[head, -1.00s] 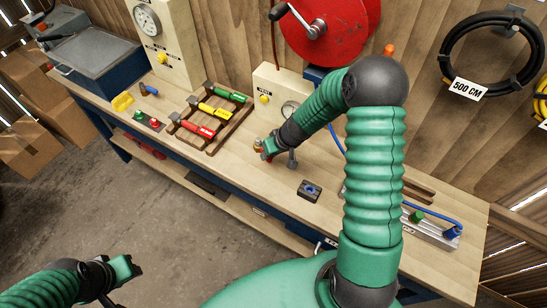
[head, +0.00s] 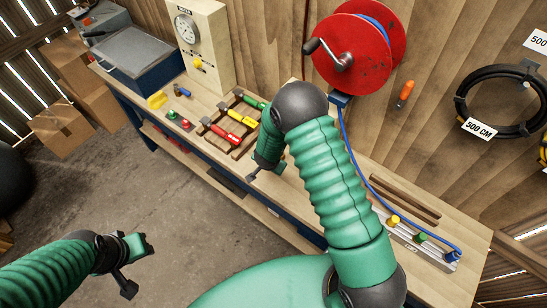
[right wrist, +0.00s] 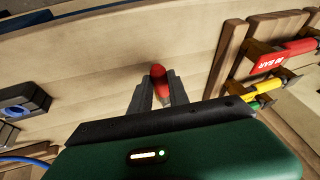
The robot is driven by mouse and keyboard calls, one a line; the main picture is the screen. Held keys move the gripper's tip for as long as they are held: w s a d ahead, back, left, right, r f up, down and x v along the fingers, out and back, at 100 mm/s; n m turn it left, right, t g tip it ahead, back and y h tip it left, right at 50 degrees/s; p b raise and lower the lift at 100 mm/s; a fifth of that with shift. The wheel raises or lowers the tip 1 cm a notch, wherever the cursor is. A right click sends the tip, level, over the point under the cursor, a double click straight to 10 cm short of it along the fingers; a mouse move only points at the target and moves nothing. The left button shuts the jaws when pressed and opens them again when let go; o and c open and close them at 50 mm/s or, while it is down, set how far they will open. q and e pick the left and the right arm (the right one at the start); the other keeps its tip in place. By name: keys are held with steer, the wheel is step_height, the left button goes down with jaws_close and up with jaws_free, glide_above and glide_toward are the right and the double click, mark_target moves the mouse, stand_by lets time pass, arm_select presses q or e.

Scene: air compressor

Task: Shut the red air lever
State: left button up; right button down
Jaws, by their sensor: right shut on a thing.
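In the right wrist view a red, round-ended lever (right wrist: 158,71) stands between the two grey fingers of my right gripper (right wrist: 159,92). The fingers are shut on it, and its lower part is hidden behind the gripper. In the head view my right gripper (head: 268,172) is low over the front of the bench, right of the tool rack. My arm hides the lever there, so I cannot tell its angle from that view. My left gripper (head: 135,264) hangs over the floor at the lower left, away from the bench; its finger gap is unclear.
A wooden rack (head: 207,122) with red, yellow and green handled tools lies left of my right gripper. A gauge panel (head: 204,45) stands behind it. A red hose reel (head: 375,60) hangs on the wall. A blue hose (head: 352,150) runs to a metal manifold (head: 405,230) at right.

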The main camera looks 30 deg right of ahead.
steer(key=shift+w+a+r+m+p, duration=0.25)
steer(key=shift+w+m+p, duration=0.2)
steer(key=shift+p, duration=0.3)
steer(key=shift+w+m+h+p, duration=0.15)
steer(key=shift+m+h+p, duration=0.1)
steer(key=shift+h+p, duration=0.1)
arm_select(q)
steer(key=r, duration=0.3)
steer(key=shift+w+a+r, duration=0.15)
steer(key=shift+w+a, duration=0.15)
steer(key=shift+w, duration=0.05)
arm_select(e)
steer(key=shift+d+f, duration=0.15)
steer(key=c, duration=1.5)
jaws_free()
steer(key=shift+o, duration=1.1)
steer(key=shift+w+f, duration=0.1)
steer(key=shift+f, duration=0.1)
arm_select(q)
step_height(320, 180, up, 4)
steer(key=p, duration=0.4)
steer(key=shift+w, duration=0.15)
arm_select(e)
steer(key=v, duration=1.6)
steer(key=shift+w+r, duration=0.15)
steer(key=shift+r, duration=0.3)
